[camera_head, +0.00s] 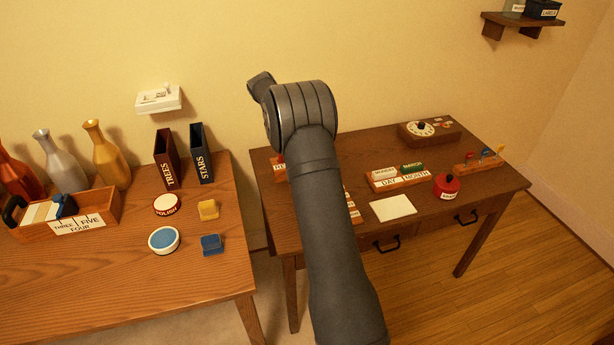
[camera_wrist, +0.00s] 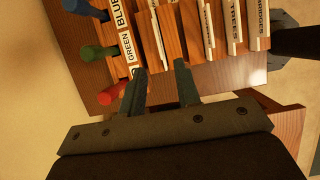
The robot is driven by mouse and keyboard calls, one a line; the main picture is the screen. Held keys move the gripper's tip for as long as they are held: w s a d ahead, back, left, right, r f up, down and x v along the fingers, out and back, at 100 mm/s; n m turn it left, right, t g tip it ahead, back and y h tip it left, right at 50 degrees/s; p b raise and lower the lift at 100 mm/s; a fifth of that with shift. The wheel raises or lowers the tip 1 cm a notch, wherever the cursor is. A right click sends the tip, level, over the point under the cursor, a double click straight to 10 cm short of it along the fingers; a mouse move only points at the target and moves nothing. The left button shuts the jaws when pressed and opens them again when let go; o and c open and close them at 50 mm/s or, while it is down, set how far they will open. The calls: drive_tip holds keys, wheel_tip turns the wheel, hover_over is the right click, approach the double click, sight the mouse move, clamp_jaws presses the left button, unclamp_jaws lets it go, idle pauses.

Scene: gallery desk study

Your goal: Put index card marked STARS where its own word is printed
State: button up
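A dark blue upright holder printed STARS (camera_head: 202,153) stands on the left desk, against the wall. I cannot read the word STARS on any card. In the wrist view a wooden rack (camera_wrist: 172,35) holds upright cards, among them a TREES card (camera_wrist: 234,22) and a BRIDGES card (camera_wrist: 261,18). A card left of these (camera_wrist: 206,25) has lettering too unclear to read. My gripper (camera_wrist: 160,80) is open, its fingers apart over the rack's edge, with nothing visible held between them. In the head view my arm hides the gripper and most of the rack.
A maroon TREES holder (camera_head: 165,160) stands beside the STARS one. Tins, small blocks, vases and a wooden box (camera_head: 108,205) share the left desk. Blue, green and red pegs (camera_wrist: 98,52) flank the rack. A gap separates the desks. The right desk (camera_head: 480,205) holds calendar blocks and a white sheet.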

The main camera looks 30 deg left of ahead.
drive_tip(key=x, duration=1.2)
drive_tip(key=shift+w+f, duration=0.15)
drive_tip(key=shift+w, duration=0.05)
drive_tip(key=shift+c, duration=0.4)
clamp_jaws()
